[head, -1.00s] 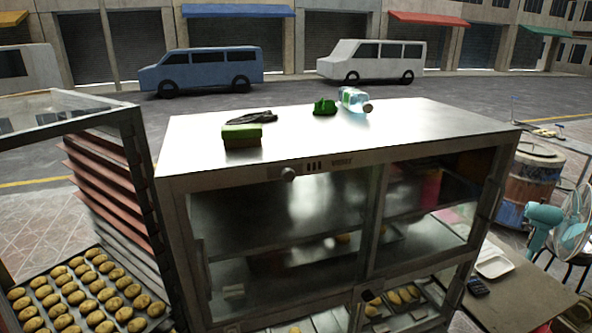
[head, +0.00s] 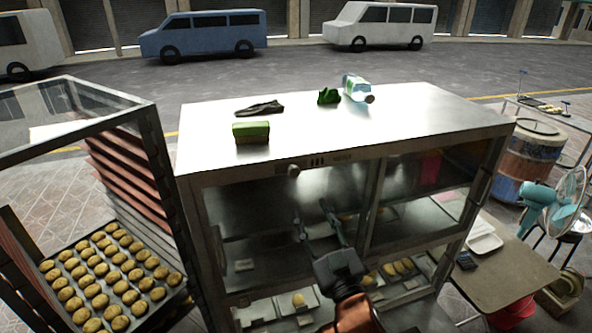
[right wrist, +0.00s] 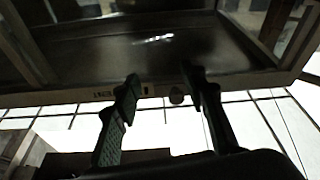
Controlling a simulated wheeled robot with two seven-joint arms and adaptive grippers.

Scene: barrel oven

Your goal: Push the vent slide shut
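The front top rail of the metal cabinet (head: 420,140) carries a small round knob (head: 293,170), with several dark slots (head: 316,162) just right of it. I take these for the vent slide; how far it is open is too small to tell. In the right wrist view the knob (right wrist: 176,95) shows between and beyond the fingertips, with the rail's lettering to the left. My right gripper (head: 312,214) is open and empty, in front of the cabinet's glass and below the knob in the head view, apart from it. My left gripper is not in view.
A green box (head: 251,132), a dark cloth-like item (head: 260,108), a green item (head: 328,96) and a bottle (head: 356,88) lie on the cabinet top. A rack with a tray of buns (head: 108,275) stands left. A table (head: 510,265), fan (head: 560,195) and barrel (head: 528,155) stand right.

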